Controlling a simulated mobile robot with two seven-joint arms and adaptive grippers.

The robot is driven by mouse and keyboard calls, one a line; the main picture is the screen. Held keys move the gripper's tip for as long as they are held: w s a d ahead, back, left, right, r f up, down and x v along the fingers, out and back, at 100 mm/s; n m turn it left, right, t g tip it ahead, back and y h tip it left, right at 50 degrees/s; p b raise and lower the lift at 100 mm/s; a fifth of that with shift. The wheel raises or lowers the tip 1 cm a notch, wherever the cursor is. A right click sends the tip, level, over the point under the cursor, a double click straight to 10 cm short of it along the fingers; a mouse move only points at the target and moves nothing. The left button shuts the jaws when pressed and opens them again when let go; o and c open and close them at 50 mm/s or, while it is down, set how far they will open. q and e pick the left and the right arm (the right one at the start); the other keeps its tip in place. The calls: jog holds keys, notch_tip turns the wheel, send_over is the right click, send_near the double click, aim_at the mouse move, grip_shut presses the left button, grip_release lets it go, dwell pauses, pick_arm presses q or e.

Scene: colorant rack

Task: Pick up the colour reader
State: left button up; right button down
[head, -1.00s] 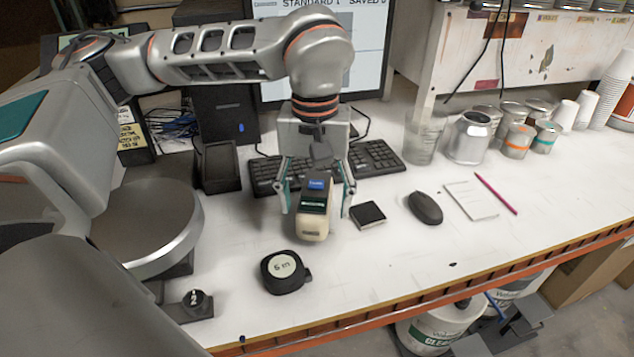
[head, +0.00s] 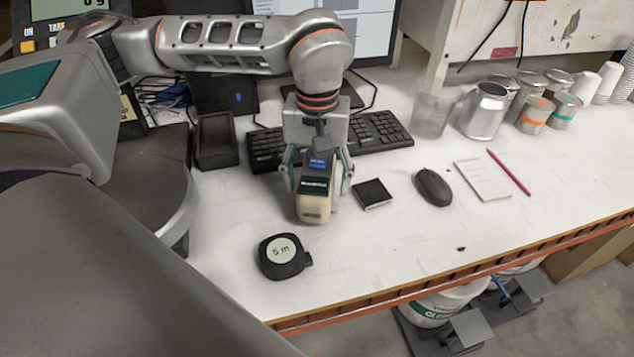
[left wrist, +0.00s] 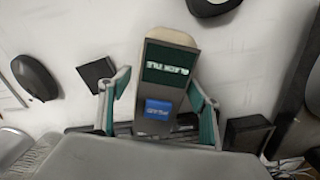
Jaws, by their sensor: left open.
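The colour reader (head: 314,201) is a cream and grey handheld device with a dark green screen and a blue label. It lies on the white bench in front of the keyboard. My left gripper (head: 317,182) is over it from above, open, with one finger on each side of the reader's body. In the left wrist view the reader (left wrist: 170,72) lies between the two teal-padded fingers (left wrist: 160,105), and small gaps appear to show beside it. My right gripper is not in view.
A tape measure (head: 284,257) lies in front of the reader. A small black square (head: 372,194) and a mouse (head: 433,187) lie to its right. An empty black holder (head: 217,142) stands to its left. The keyboard (head: 375,132) is behind. Cans and cups stand at the back right.

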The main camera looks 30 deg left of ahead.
pick_arm(q)
jog(key=shift+f, duration=0.7)
grip_shut()
jog(key=shift+r, duration=0.1)
jog(key=shift+w+r, duration=0.1)
jog(key=shift+r, duration=0.4)
notch_tip(320, 180, up, 19)
jog(key=p, duration=0.1)
jog(key=shift+p, duration=0.35)
